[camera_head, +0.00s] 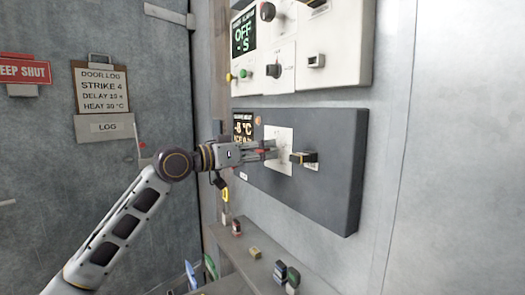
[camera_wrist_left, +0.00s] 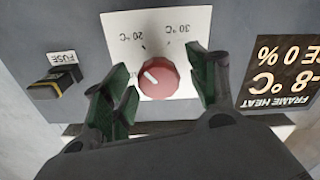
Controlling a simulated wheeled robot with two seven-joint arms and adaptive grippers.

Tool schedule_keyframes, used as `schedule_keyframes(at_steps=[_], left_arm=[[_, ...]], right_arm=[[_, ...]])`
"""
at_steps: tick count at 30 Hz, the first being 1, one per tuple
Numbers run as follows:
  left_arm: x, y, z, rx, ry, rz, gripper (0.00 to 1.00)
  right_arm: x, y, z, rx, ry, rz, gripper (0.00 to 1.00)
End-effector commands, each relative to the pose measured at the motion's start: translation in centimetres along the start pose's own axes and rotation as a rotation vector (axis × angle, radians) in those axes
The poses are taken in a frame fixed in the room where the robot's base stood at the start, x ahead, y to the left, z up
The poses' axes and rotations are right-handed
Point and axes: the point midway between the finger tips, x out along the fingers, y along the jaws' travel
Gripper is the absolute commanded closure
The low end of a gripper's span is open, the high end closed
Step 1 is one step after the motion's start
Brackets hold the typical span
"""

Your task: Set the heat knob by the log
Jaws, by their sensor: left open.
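The door log (camera_head: 101,92) hangs on the grey door at left and reads HEAT 20 °C; its DELAY line is hard to read. The red heat knob (camera_wrist_left: 158,78) sits on a white plate marked 20 °C and 30 °C. The FRAME HEAT display (camera_wrist_left: 280,80) reads -8 °C and ICE 0 %.
A black and yellow fuse (camera_head: 302,158) sticks out beside the knob plate. A white panel (camera_head: 345,45) with knobs and an OFF display is above. A ledge (camera_head: 262,268) with several small items lies below. The right gripper is not visible.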

Motion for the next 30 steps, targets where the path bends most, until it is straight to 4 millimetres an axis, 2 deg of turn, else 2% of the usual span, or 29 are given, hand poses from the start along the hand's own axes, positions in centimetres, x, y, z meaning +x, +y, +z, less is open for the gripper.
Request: schedule_keyframes(at_steps=[13, 24, 30], left_arm=[[0.68, 0.06, -0.03, 0.001, 0.000, 0.001, 0.42], [0.66, 0.04, -0.02, 0.000, 0.000, 0.000, 0.88], [0.66, 0.03, -0.03, 0.006, 0.000, 0.000, 0.88]], right_arm=[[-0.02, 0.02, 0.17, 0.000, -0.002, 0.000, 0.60], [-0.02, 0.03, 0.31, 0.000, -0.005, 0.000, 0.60], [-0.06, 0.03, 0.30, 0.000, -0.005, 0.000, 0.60]])
